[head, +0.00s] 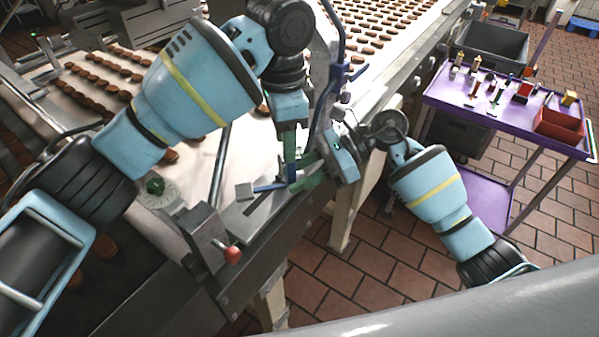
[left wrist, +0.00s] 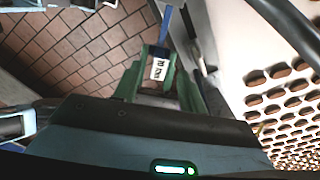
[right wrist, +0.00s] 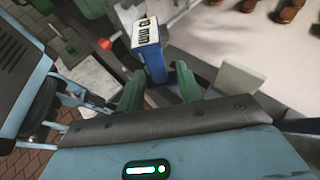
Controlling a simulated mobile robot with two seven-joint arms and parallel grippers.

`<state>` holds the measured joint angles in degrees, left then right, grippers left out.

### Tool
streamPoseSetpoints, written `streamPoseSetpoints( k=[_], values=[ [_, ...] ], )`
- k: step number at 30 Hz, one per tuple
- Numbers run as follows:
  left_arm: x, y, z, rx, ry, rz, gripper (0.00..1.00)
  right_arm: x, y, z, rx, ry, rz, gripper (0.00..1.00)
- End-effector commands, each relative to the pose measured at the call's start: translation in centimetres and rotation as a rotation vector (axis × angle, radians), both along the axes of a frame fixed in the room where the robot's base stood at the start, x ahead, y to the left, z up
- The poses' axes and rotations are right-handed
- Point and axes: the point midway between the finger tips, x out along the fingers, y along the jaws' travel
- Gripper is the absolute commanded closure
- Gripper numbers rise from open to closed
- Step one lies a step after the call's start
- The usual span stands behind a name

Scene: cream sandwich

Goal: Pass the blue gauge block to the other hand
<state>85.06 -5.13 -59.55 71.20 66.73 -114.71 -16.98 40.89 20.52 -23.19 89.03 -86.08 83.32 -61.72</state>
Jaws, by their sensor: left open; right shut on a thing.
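The blue gauge block (head: 290,172) is at the meeting point of my two grippers in the head view. Its white, lettered label shows in the left wrist view (left wrist: 159,69) and the right wrist view (right wrist: 147,40). My right gripper (head: 306,183) is shut on its lower part; the green fingers (right wrist: 160,88) show close around it. My left gripper (head: 289,155) comes down from above and is open, with its green fingers (left wrist: 160,80) on either side of the labelled end. Whether they touch it is unclear. Fingers partly hide the block.
A metal fixture with a red knob (head: 232,255) and a light grey block (head: 244,191) stand just left of the grippers. A conveyor (head: 385,30) with biscuits runs behind. A purple cart (head: 470,100) with small items and a red bin (head: 558,126) stands at right.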

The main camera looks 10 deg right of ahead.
Motion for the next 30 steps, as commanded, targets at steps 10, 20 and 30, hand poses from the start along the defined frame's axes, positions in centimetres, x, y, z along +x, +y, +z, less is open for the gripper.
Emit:
streamPoseSetpoints(
  k=[10,20,30],
  values=[
    [0.0,0.0,4.4,0.002,0.0,0.001,0.58,0.0,0.1,0.2,0.004,-0.002,0.001,0.92],
    [0.0,0.0,4.8,0.002,0.002,0.001,0.58,0.0,0.1,0.2,0.004,-0.002,0.001,0.92],
    [0.0,0.0,4.8,0.002,0.002,0.001,0.58,0.0,0.1,0.2,0.004,-0.002,0.001,0.92]
  ],
)
